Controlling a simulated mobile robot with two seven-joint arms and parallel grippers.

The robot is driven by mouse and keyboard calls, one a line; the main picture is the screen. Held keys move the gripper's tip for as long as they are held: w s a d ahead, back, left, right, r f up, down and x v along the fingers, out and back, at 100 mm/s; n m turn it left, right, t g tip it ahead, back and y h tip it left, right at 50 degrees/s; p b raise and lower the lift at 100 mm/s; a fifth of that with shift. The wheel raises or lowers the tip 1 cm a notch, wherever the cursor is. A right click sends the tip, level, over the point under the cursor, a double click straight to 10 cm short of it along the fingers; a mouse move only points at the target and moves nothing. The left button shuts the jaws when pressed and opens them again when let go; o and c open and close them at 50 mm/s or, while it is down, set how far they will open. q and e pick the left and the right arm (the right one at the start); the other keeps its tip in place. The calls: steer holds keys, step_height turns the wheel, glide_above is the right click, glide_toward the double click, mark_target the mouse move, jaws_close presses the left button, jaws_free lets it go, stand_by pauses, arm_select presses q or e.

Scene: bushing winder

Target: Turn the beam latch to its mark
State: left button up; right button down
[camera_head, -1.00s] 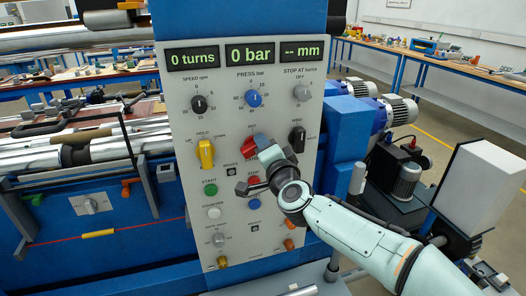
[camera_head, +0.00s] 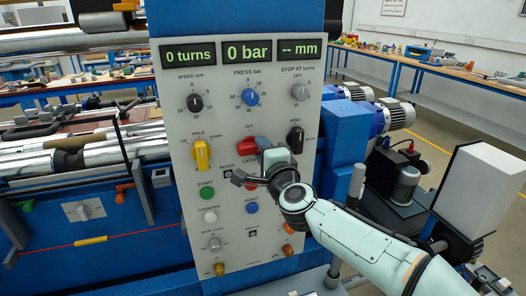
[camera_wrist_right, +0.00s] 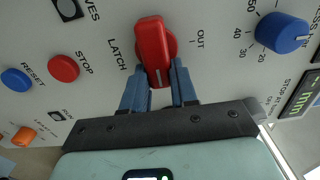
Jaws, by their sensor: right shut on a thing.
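The red latch knob (camera_head: 246,147) sits mid-panel on the grey control panel (camera_head: 285,121), partly hidden by my right gripper in the head view. In the right wrist view the red knob (camera_wrist_right: 152,42) stands between the words LATCH and OUT. Its white pointer line is at the lower end, between my fingers. My right gripper (camera_wrist_right: 157,88) is shut on the knob's lower end, one blue finger on each side. In the head view my right gripper (camera_head: 264,170) reaches the panel from the lower right. Its fingertips are largely hidden there. My left gripper is not in view.
Close by are the yellow hold knob (camera_head: 202,154), the black knob (camera_head: 296,140) and the blue press knob (camera_head: 250,97). A red stop button (camera_wrist_right: 63,68) and blue reset button (camera_wrist_right: 16,79) lie near the gripper. Machine rollers (camera_head: 110,150) lie left.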

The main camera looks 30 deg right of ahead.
steer(key=shift+r, duration=0.1)
steer(key=c, duration=0.9)
jaws_free()
steer(key=shift+v, duration=6.7)
steer(key=shift+w+a, duration=0.1)
